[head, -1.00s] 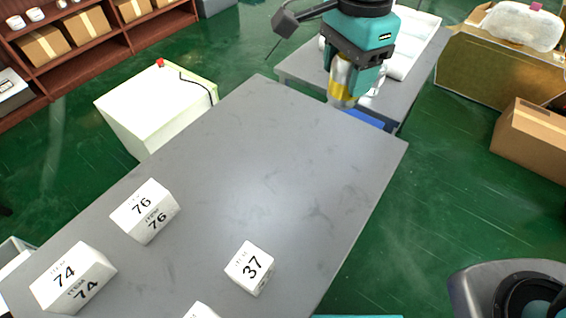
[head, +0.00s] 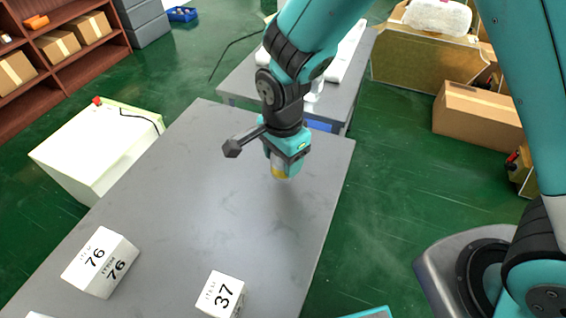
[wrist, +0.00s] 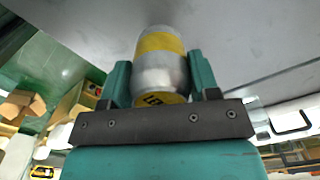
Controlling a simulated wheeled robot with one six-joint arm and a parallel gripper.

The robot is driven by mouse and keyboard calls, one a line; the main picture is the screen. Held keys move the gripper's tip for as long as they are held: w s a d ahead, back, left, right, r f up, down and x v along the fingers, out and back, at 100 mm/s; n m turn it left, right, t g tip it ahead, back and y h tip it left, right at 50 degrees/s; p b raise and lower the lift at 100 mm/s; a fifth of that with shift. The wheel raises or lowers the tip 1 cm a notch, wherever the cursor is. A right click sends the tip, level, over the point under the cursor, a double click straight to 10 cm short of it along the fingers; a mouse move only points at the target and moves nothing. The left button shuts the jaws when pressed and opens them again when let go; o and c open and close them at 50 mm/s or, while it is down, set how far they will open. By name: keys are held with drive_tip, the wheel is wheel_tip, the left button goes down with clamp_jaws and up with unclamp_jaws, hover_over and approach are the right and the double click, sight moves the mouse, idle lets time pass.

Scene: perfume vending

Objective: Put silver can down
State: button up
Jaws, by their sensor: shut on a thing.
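The silver can (wrist: 161,70), with a yellow band, is held between the two teal fingers of my gripper (wrist: 160,82) in the wrist view. In the head view my gripper (head: 285,165) is over the far part of the grey table (head: 200,200), and only the can's yellow-and-silver lower end (head: 280,172) shows below it. My gripper is shut on the can. I cannot tell whether the can's bottom touches the tabletop.
White boxes marked 76 (head: 100,262) and 37 (head: 220,295) stand on the near part of the table. The tabletop around the can is clear. A second grey table (head: 245,85) stands behind, and a white cabinet (head: 95,150) stands to the left.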

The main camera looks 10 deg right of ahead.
drive_tip(key=shift+f, duration=1.2)
drive_tip(key=shift+f, duration=0.2)
drive_tip(key=o, duration=1)
drive_tip(key=shift+r, duration=0.1)
drive_tip(key=shift+r, duration=0.1)
